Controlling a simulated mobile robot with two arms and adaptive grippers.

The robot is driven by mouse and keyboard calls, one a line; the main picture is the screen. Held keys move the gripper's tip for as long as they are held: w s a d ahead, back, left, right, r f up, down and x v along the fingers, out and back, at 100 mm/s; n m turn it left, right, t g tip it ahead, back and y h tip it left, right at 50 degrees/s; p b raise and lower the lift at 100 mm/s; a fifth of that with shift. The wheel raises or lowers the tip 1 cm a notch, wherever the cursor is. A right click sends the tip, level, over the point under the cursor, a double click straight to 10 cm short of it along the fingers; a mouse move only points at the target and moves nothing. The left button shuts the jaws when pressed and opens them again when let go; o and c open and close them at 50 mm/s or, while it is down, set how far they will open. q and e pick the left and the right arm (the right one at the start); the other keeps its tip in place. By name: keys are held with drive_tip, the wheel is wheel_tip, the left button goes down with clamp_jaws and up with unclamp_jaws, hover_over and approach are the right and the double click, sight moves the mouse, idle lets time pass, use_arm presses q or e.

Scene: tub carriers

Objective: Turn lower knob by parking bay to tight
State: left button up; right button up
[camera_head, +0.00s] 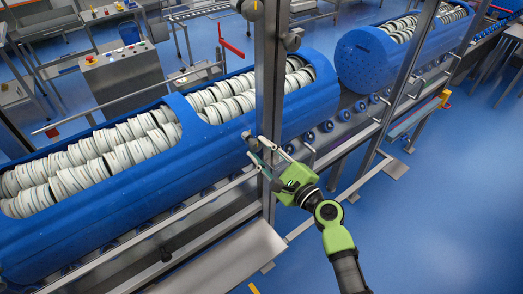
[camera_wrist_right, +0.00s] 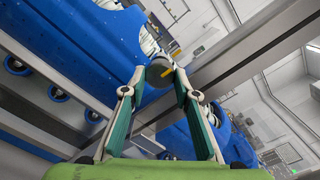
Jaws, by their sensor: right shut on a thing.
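In the head view the knob (camera_head: 249,140) shows only in part, low on the steel post. My right gripper (camera_head: 264,150) reaches in from the lower right, with its fingers at the post. It also shows in the right wrist view (camera_wrist_right: 158,80), with its fingers shut on the knob's sides. My left gripper is not in view.
The steel post (camera_head: 269,90) stands beside my gripper, with a dark upper knob (camera_head: 250,8) near the top. Blue tubs (camera_head: 130,190) filled with white round pieces lie on the conveyor behind. A control box (camera_head: 122,80) stands at back left. Blue floor (camera_head: 430,220) is clear at right.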

idle(0.3)
drive_tip(key=o, duration=1.1)
drive_tip(key=v, duration=1.2)
